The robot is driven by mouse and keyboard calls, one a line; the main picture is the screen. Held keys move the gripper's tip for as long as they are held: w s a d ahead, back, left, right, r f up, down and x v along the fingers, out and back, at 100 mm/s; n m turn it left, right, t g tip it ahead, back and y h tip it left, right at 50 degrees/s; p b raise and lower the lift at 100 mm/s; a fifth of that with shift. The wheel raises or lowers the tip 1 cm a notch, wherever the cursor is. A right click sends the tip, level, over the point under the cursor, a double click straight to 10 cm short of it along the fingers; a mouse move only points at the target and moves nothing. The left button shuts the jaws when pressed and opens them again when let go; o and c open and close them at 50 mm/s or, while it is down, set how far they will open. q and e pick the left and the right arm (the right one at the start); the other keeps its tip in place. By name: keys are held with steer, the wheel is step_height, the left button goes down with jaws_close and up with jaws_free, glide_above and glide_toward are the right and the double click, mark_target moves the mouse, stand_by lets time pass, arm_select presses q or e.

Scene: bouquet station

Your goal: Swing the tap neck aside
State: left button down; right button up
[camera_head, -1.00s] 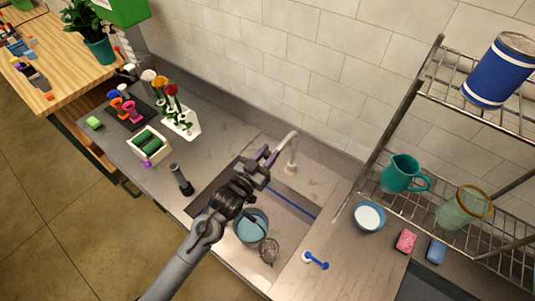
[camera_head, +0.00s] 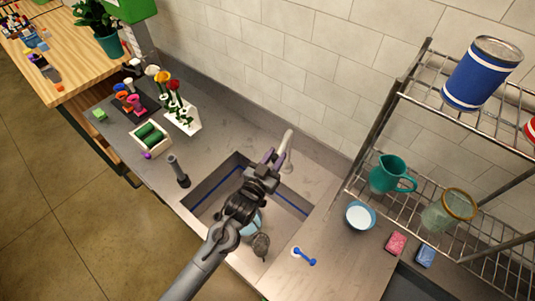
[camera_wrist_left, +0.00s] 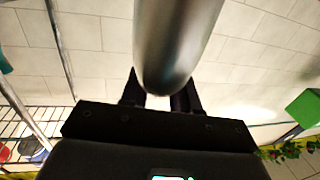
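The pale tap neck (camera_head: 288,139) rises at the back edge of the sink and its spout end comes down by my left gripper (camera_head: 273,157). In the left wrist view, the tap neck is a big grey metal tube (camera_wrist_left: 178,45) whose rounded end lies at the gap between the dark fingers; contact cannot be told. My right gripper is not in view.
The sink basin (camera_head: 205,189) holds a blue bowl, mostly hidden behind my arm, and a dark strainer (camera_head: 260,245). A blue-handled tool (camera_head: 304,257) lies right of the sink. A dark cylinder (camera_head: 178,172) stands left. A wire rack (camera_head: 385,130) rises at right.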

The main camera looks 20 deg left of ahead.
arm_select(q)
steer(key=w+d, duration=0.1)
steer(key=d, duration=0.6)
steer(key=shift+w, duration=0.2)
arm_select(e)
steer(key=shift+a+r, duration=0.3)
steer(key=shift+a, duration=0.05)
arm_select(q)
steer(key=shift+f, duration=0.1)
steer(key=c, duration=1.2)
jaws_free()
steer(key=shift+o, duration=1.1)
steer(key=shift+d, duration=0.15)
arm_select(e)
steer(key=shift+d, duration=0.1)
